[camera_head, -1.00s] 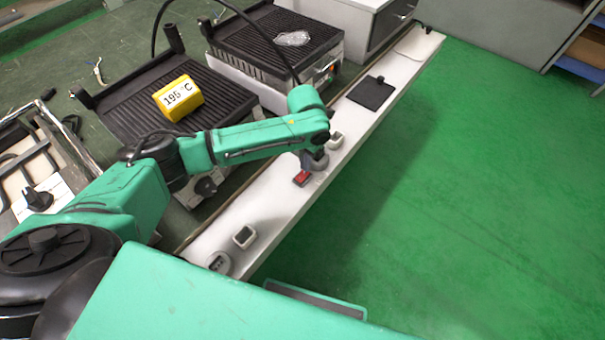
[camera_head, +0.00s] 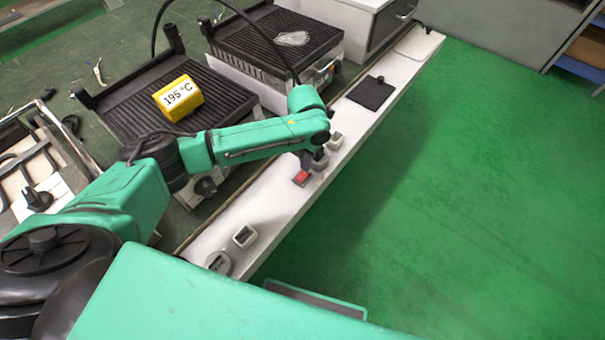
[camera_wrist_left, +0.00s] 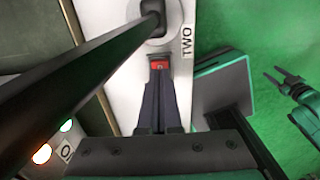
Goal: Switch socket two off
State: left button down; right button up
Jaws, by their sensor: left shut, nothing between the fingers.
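The red switch (camera_head: 301,178) lies on the white strip in the head view. It also shows in the left wrist view (camera_wrist_left: 160,65), beside the printed label "TWO" (camera_wrist_left: 187,42). A dark socket or plug (camera_wrist_left: 152,25) with a thick black cable sits just beyond the switch. My left gripper (camera_wrist_left: 160,80) is shut and empty, its fingertips right at the near edge of the switch. Whether they touch it I cannot tell. In the head view the arm's wrist partly hides this spot. My right gripper (camera_wrist_left: 283,82) shows at the right of the wrist view, its fingers apart.
A ribbed hot plate (camera_head: 130,85) bears a yellow "195 °C" block (camera_head: 178,97). A second plate (camera_head: 262,52) stands behind. The white strip (camera_head: 275,212) carries other sockets (camera_head: 244,236) and a black pad (camera_head: 371,93). The green floor on the right is free.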

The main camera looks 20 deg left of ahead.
pick_arm(q)
jog(key=shift+f+b, duration=0.55)
jog(key=shift+f, duration=0.55)
dwell(0.3)
notch_tip(320, 180, up, 7)
jog(key=p, duration=0.8)
jog(key=shift+r, duration=0.15)
